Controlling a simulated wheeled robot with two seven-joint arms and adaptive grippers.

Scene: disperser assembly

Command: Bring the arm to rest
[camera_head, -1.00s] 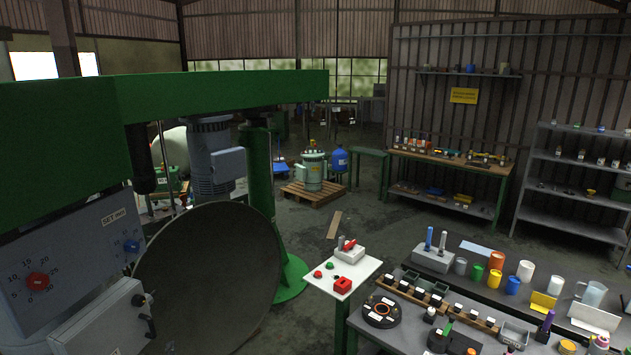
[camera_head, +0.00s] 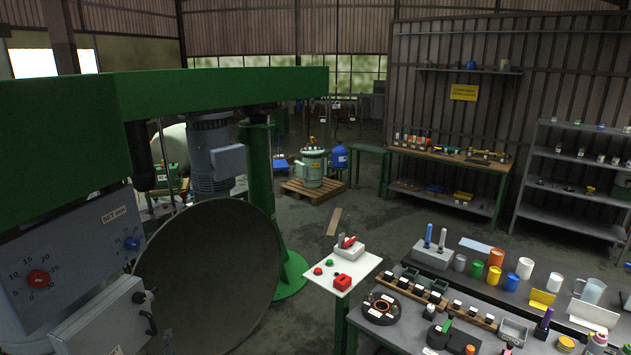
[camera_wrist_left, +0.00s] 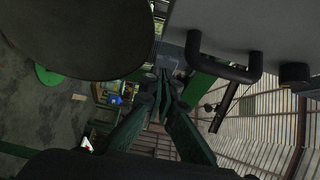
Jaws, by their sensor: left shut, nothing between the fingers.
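My left gripper (camera_wrist_left: 163,78) shows in the left wrist view. Its two dark fingers come together at the tips, shut with nothing between them. The tips are beside the underside of a big dark round vessel (camera_wrist_left: 75,35) and a grey box with a black handle (camera_wrist_left: 225,35). In the head view the same vessel (camera_head: 210,275) hangs below the green machine beam (camera_head: 220,92); I cannot make out my left gripper clearly there. My right gripper is in neither view.
A grey control panel with a red knob (camera_head: 38,278) and a grey box (camera_head: 100,320) stand close at the left. A small white table (camera_head: 325,272) carries red and green buttons. A dark bench (camera_head: 470,275) holds cups and small parts. The floor (camera_head: 340,190) behind is partly open.

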